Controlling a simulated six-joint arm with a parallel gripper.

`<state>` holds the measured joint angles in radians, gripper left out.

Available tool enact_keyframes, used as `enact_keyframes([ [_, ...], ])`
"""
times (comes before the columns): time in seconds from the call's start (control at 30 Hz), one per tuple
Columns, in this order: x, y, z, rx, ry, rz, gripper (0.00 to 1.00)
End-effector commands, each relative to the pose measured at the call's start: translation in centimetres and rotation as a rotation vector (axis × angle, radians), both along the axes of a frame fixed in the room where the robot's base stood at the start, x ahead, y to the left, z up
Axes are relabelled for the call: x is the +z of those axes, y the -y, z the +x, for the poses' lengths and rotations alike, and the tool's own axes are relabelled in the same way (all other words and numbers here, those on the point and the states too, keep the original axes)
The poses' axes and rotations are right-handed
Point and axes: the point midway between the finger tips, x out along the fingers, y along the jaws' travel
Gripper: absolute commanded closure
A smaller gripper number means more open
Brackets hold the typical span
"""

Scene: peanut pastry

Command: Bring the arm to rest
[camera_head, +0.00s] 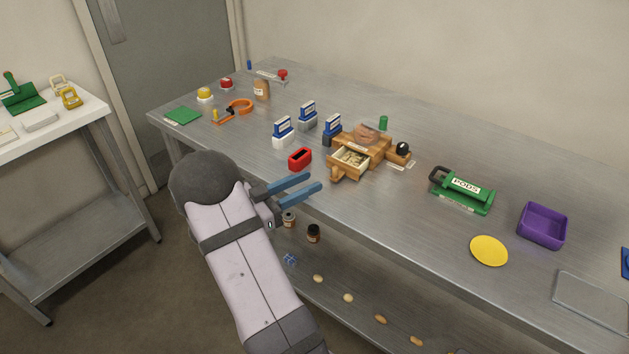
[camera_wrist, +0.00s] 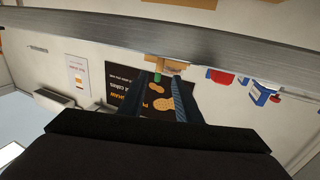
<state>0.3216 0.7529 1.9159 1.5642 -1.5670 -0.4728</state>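My gripper (camera_head: 306,187) is open, with its two blue fingers apart and nothing between them. In the head view it hangs at the front edge of the steel table (camera_head: 385,215), left of the middle. The fingers point right, toward the table, and the open wooden drawer lies beyond them. In the wrist view the fingers (camera_wrist: 170,100) reach away from me, with the wall and a dark peanut poster behind them. The table edge crosses the top of that view.
The wooden box with its pulled-out drawer (camera_head: 352,158) and a red block (camera_head: 300,159) stand near my fingers. A green PODS holder (camera_head: 463,190), purple bin (camera_head: 542,225) and yellow disc (camera_head: 489,250) lie to the right. Small jars (camera_head: 313,233) stand on the lower shelf.

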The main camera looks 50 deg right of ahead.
Motion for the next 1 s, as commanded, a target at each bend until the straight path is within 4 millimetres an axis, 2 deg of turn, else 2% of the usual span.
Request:
enact_keyframes([
  [0.17, 0.0, -0.6, 0.2, 0.000, 0.000, -0.001, 0.69],
  [0.57, 0.0, -0.5, 0.2, 0.000, 0.000, 0.000, 0.69],
  [0.67, 0.3, -0.5, 1.1, 0.042, 0.019, 0.015, 0.69],
  [0.77, 0.8, -0.5, 3.2, 0.139, 0.052, 0.053, 0.69],
  [0.87, 1.3, -1.2, 6.7, 0.295, 0.099, 0.120, 0.69],
  [0.97, 1.9, -3.3, 11.2, 0.501, 0.140, 0.220, 0.69],
  [1.0, 2.2, -4.7, 13.0, 0.591, 0.151, 0.266, 0.69],
])
